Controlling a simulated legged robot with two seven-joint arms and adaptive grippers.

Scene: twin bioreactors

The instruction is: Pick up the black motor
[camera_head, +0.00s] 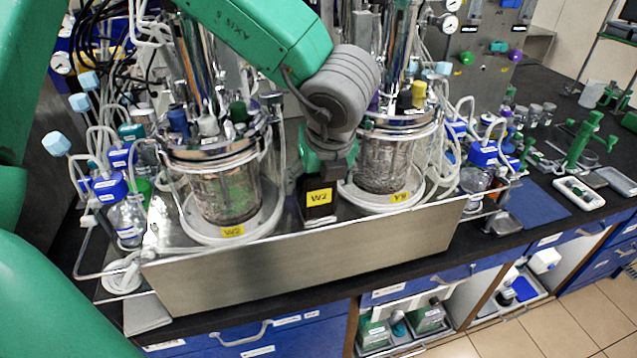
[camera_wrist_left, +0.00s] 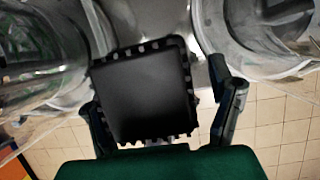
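The black motor (camera_head: 317,212) stands between the two glass vessels in the head view, with a yellow label on its front. In the left wrist view its square, ribbed black top (camera_wrist_left: 148,92) fills the middle. My left gripper (camera_head: 326,165) comes down from above over the motor and partly hides its top. In the left wrist view the fingers of my left gripper (camera_wrist_left: 165,118) are apart, one on each side of the motor. A gap shows at the right finger; contact at the left finger cannot be told. My right gripper is not in view.
The left vessel (camera_head: 226,190) and right vessel (camera_head: 384,165) stand close on both sides of the motor. A steel tray wall (camera_head: 300,268) runs along the front. Bottles and tubing crowd both sides. A green stand (camera_head: 583,142) is on the bench at right.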

